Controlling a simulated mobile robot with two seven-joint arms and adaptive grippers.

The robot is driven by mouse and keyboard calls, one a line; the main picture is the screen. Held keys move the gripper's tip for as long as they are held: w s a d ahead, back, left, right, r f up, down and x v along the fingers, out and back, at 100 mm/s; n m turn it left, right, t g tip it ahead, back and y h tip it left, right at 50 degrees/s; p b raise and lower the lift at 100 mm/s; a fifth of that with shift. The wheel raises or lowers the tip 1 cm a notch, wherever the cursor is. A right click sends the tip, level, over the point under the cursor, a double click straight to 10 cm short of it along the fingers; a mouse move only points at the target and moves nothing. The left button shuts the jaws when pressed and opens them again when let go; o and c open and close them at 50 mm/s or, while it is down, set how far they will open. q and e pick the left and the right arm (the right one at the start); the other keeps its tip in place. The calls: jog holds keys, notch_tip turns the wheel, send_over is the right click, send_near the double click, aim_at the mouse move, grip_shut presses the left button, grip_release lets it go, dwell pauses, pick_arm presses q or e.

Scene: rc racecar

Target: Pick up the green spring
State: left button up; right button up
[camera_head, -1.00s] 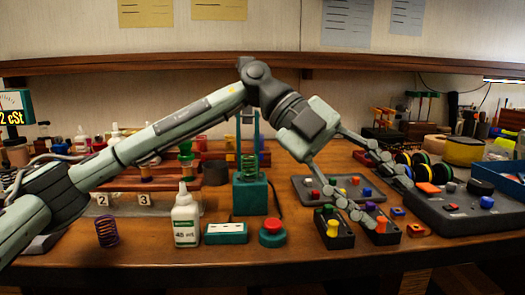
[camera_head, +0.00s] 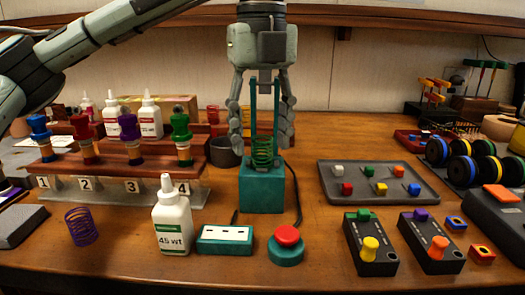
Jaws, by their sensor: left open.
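The green spring (camera_head: 263,152) stands upright on the teal block stand (camera_head: 262,192), between its two thin teal posts. My left gripper (camera_head: 261,142) points straight down over the stand. Its fingers are open, one on each side of the posts, with the tips at about the height of the spring. I cannot tell whether the fingers are in line with the spring in depth or touch the posts. My right gripper is not in view.
A white bottle (camera_head: 173,222), a teal box (camera_head: 225,240) and a red button (camera_head: 287,236) stand in front. A purple spring (camera_head: 81,226) is at the left. A stepped rack (camera_head: 110,184) holds colored pieces. A grey tray (camera_head: 378,178) with small cubes lies at the right.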

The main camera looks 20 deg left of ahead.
pick_arm(q)
jog(key=shift+f, duration=0.7)
jog(key=c, duration=0.8)
jog(key=shift+r, duration=0.1)
jog(key=shift+c, duration=0.2)
